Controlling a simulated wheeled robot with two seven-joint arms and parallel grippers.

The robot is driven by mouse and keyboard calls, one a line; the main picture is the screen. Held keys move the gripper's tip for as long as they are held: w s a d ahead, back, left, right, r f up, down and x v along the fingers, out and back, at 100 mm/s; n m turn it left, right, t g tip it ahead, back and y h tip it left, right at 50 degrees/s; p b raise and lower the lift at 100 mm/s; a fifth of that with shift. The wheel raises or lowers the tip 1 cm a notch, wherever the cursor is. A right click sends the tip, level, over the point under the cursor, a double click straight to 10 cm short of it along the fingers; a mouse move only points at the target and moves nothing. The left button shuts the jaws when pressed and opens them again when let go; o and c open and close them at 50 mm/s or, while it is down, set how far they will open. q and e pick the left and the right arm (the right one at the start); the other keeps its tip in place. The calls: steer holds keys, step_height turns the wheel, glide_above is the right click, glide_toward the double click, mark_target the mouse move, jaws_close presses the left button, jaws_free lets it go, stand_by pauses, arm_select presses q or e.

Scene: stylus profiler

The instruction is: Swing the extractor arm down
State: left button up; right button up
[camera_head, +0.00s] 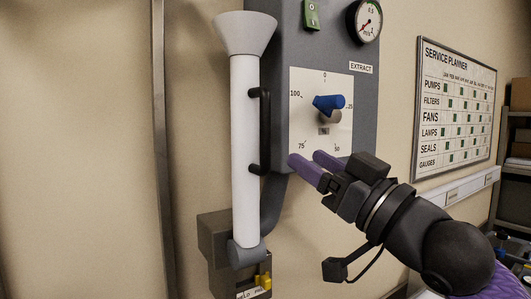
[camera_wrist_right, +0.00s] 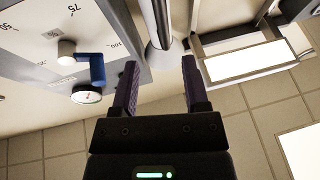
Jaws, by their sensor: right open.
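The extractor arm is a white tube (camera_head: 245,140) standing upright against the wall, with a grey flared hood (camera_head: 246,32) at its top and a grey pivot (camera_head: 246,253) at its bottom. A black bar handle (camera_head: 265,130) runs along its right side. My right gripper (camera_head: 305,161) is open and empty, right of the handle and apart from it, in front of the lower edge of the dial plate. In the right wrist view the tube (camera_wrist_right: 155,18) shows beyond the open fingers (camera_wrist_right: 160,66). My left gripper is out of view.
A grey panel carries a dial plate (camera_head: 302,90) with a blue knob (camera_head: 328,103), a green tag (camera_head: 311,14) and a round gauge (camera_head: 367,20). A yellow part (camera_head: 263,281) sits near the pivot. A service planner board (camera_head: 455,105) hangs right. The wall left of the tube is mostly clear.

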mark_target(269, 131)
steer(key=p+x, duration=0.1)
steer(key=x, duration=0.2)
steer(key=p+x, duration=0.2)
steer(key=x, duration=0.1)
steer(key=p+x, duration=0.1)
steer(key=x, duration=0.2)
steer(key=shift+a+r+p, duration=0.25)
steer(key=shift+r+p, duration=0.1)
steer(key=shift+w+a, duration=0.15)
jaws_close()
stand_by(0.7)
